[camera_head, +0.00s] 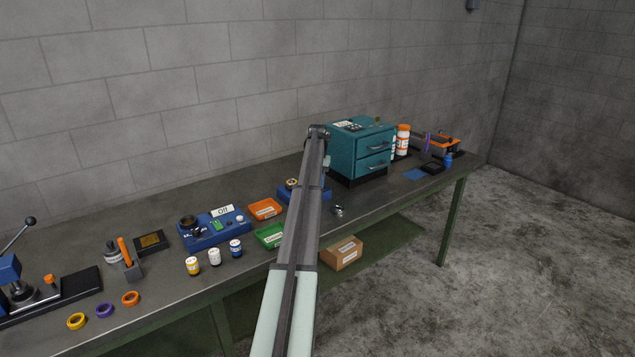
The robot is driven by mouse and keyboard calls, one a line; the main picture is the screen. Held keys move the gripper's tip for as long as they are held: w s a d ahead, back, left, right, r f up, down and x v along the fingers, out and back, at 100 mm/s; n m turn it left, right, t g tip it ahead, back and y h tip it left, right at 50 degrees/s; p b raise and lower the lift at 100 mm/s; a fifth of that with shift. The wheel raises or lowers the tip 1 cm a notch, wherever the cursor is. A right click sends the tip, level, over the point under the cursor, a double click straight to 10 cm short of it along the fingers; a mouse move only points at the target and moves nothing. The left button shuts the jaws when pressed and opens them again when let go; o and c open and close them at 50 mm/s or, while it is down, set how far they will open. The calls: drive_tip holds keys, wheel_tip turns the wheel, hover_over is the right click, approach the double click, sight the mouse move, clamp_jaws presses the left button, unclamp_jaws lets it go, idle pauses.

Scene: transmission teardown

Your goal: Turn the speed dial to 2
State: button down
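A blue machine (214,231) stands on the bench left of my arm, with a white sign reading "Off" (222,211) at its back. It carries a dark round part on its left, a green patch (217,225) and small pale knobs (239,218) on its right. One of these may be the speed dial; its marks are too small to read. My arm rises through the middle of the picture and bends at its top, in front of the teal cabinet. My gripper is not visible; the arm hides what lies behind it.
Orange (265,209) and green (269,236) trays lie right of the machine. Yellow, white and blue-capped jars (214,257) stand in front of it. A teal drawer cabinet (358,150) stands behind my arm. A lever press (22,287) is at far left. A cardboard box (343,254) sits below the bench edge.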

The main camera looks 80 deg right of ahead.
drive_tip(key=n, duration=0.5)
drive_tip(key=shift+n, duration=0.3)
idle(0.4)
drive_tip(key=c, duration=0.9)
unclamp_jaws()
drive_tip(key=shift+o, duration=0.2)
wheel_tip(320, 180, up, 14)
drive_tip(key=shift+s+f, duration=0.1)
